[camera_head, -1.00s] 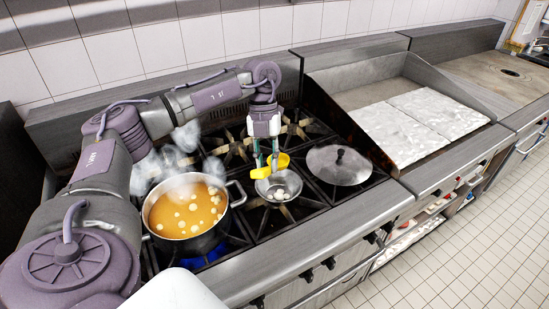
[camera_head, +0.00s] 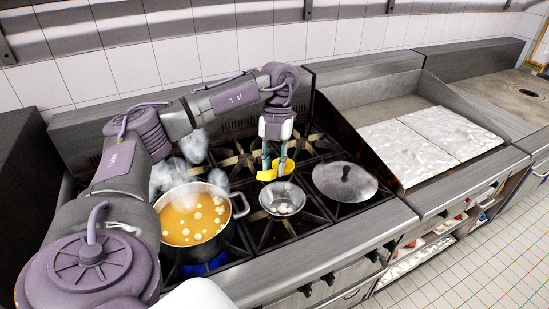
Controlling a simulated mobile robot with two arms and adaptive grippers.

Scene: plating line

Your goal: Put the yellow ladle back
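The yellow ladle (camera_head: 285,167) is at my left gripper (camera_head: 275,165), over the stove just behind the small steel bowl. The two fingers come down from above, one on each side of part of it, and appear shut on it. Its yellow lower part reaches to the left of the fingers. The fingers hide some of the ladle, so its full shape does not show. It appears to hang above the grates, apart from the bowl. My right gripper is out of view.
A steaming pot of orange soup (camera_head: 194,230) with pale pieces stands at left over a blue flame. The small steel bowl (camera_head: 284,209) holds several pale pieces. A round lid (camera_head: 345,192) lies to its right. A griddle (camera_head: 400,92) with pale slabs is further right.

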